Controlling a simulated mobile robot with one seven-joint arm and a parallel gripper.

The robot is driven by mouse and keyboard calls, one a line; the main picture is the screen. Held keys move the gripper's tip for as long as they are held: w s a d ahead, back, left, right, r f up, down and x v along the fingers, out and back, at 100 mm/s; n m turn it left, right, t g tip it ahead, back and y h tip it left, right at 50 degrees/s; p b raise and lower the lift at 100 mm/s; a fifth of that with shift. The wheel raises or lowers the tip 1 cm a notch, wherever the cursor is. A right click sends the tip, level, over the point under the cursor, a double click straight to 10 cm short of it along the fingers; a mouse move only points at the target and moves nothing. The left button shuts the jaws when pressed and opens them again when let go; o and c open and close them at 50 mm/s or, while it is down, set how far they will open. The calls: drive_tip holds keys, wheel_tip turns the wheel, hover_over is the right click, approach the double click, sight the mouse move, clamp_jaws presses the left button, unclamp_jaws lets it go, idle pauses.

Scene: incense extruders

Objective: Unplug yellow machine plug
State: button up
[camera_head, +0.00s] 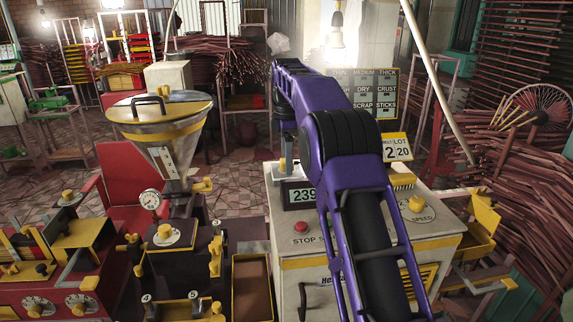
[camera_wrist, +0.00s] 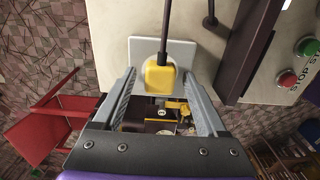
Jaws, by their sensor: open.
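My gripper (camera_wrist: 160,82) is open, with one grey finger on each side of the plug. Gaps show between the plug and both fingers.
A red button (camera_wrist: 287,78) and a green button (camera_wrist: 306,46) are at the right of the wrist view. The red chair (camera_head: 128,180) stands left of the machine. The metal hopper (camera_head: 160,125) stands beside it. Bundles of sticks (camera_head: 530,200) fill the right.

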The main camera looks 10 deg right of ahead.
idle(0.6)
clamp_jaws()
drive_tip(key=shift+r, duration=0.1)
idle(0.3)
drive_tip(key=shift+r, duration=2.9)
